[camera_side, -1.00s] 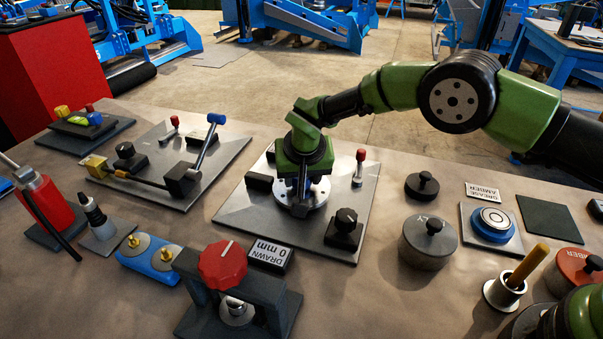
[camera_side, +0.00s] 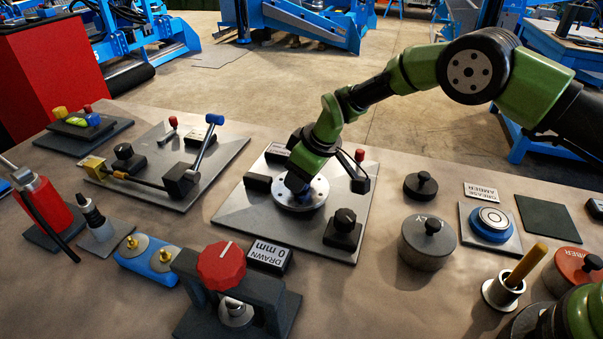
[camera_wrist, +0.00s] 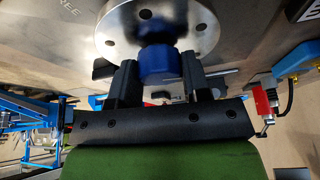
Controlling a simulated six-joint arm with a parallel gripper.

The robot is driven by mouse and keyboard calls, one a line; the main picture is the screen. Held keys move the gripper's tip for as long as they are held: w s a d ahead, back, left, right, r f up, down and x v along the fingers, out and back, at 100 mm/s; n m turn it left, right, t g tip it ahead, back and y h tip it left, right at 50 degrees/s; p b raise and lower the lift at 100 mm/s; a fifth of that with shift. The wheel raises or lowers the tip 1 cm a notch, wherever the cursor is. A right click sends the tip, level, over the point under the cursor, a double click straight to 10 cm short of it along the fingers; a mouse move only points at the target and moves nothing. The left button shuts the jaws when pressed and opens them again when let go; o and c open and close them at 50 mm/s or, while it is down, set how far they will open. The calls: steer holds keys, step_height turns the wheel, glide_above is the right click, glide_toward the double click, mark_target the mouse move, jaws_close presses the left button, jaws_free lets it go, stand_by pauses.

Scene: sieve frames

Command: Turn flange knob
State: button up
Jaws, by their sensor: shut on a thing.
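A silver round flange (camera_side: 312,199) with bolt holes lies on a grey metal plate (camera_side: 245,211) in the middle of the bench. It fills the top of the wrist view (camera_wrist: 205,30). A blue knob (camera_wrist: 160,65) stands out from the flange's middle. My gripper (camera_side: 296,184) comes down onto the flange at a tilt, leaning to the upper right, and hides the knob in the side view. In the wrist view my gripper's (camera_wrist: 160,72) two dark fingers stand on either side of the blue knob, shut on it.
On the same plate are a black knob (camera_side: 344,226), a black block (camera_side: 257,182) and a red-tipped lever (camera_side: 360,156) close by my wrist. A red-knobbed press (camera_side: 221,266) stands in front. A lidded grey pot (camera_side: 427,245) stands to the right.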

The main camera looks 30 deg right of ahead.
steer(key=n+g+y, duration=0.1)
steer(key=n, duration=0.3)
steer(key=shift+w+d+n, duration=0.1)
steer(key=shift+n, duration=0.2)
steer(key=shift+n+g+y, duration=0.4)
steer(key=shift+n+g, duration=0.4)
steer(key=shift+n, duration=1.1)
steer(key=o, duration=0.9)
steer(key=v, duration=1)
